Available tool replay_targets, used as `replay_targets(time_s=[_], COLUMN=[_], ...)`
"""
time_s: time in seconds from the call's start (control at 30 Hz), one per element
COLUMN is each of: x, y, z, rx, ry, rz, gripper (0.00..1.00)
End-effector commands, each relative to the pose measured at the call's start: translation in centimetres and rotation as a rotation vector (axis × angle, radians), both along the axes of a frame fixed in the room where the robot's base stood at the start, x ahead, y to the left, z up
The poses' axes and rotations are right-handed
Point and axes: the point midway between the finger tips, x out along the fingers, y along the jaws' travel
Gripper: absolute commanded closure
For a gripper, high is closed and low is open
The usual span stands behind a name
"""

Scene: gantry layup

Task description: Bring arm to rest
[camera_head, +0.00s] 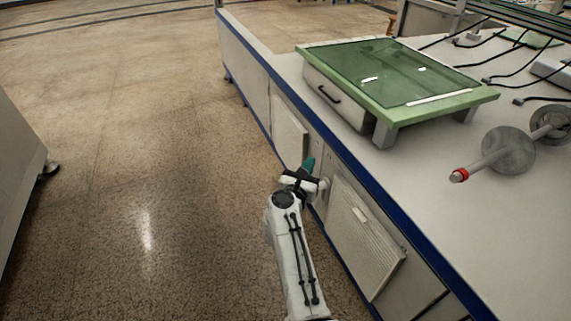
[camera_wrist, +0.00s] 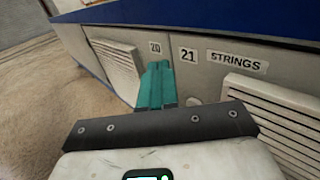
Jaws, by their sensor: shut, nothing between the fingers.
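My arm reaches forward and low beside the workbench (camera_head: 465,215) in the head view, over the floor. My gripper (camera_head: 308,165) is at its end, in front of the bench's cabinet side and below the blue top edge. In the wrist view my gripper (camera_wrist: 157,72) shows its teal fingers together with nothing between them. They point toward the grey cabinet panel (camera_wrist: 205,85) marked 20, 21 and STRINGS. I cannot tell the exact gap between the fingertips and the panel.
A green-framed glass-topped box (camera_head: 395,75) stands on the bench. A metal bar with discs (camera_head: 508,150) lies at the right, and black cables (camera_head: 505,50) lie behind. Louvred panels (camera_head: 360,235) line the bench side. Open floor (camera_head: 130,160) lies left, with a grey cabinet (camera_head: 15,175) at the far left.

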Motion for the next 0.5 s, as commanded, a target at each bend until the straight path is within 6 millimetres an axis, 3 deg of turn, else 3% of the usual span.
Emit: replay_targets(time_s=[0.3, 0.5], x=[-2.0, -2.8], y=[5.1, 6.9], z=[0.1, 0.0], rx=[-0.002, -0.001], ry=[0.001, 0.000], rz=[0.008, 0.006], gripper=[1.00, 1.00])
